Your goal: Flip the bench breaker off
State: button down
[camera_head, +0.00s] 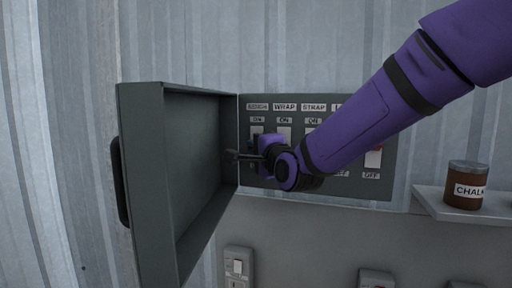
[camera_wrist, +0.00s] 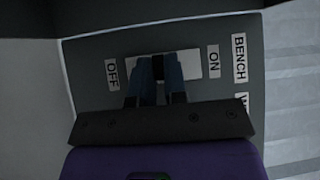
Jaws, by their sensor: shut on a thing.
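The breaker panel (camera_head: 390,185) is on the wall, with columns labelled BENCH, WRAP and STRAP and a further label partly hidden by my arm. The bench breaker's pale plate (camera_wrist: 191,64) shows in the wrist view between the ON label (camera_wrist: 214,59) and the OFF label (camera_wrist: 111,74). My gripper (camera_wrist: 159,68) is shut on the bench breaker's switch, over the plate's middle. The fingers mostly hide the switch, so I cannot tell its exact position. In the head view my gripper (camera_head: 236,156) is at the panel's left column, below the BENCH label (camera_head: 257,106).
The panel's grey door (camera_head: 150,190) stands open at the left, close beside my gripper. A CHALK can (camera_head: 467,187) sits on a shelf (camera_head: 430,203) at the right. A wall switch (camera_head: 238,267) is below the panel. A red-marked breaker (camera_head: 373,158) shows right of my arm.

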jog(key=n+y, duration=0.1)
jog(key=f+n+t, duration=0.1)
jog(key=n+t+y, duration=0.1)
jog(key=n, duration=0.1)
jog(key=shift+w+d+f+y, duration=0.1)
jog(key=shift+w+f+y, duration=0.2)
jog(key=shift+f, duration=0.1)
jog(key=c, duration=1.2)
grip_release()
jog(key=shift+o, duration=0.2)
jog(key=shift+s, duration=0.1)
jog(key=v, duration=1)
jog(key=shift+s+f, duration=0.25)
jog(key=shift+d, duration=0.15)
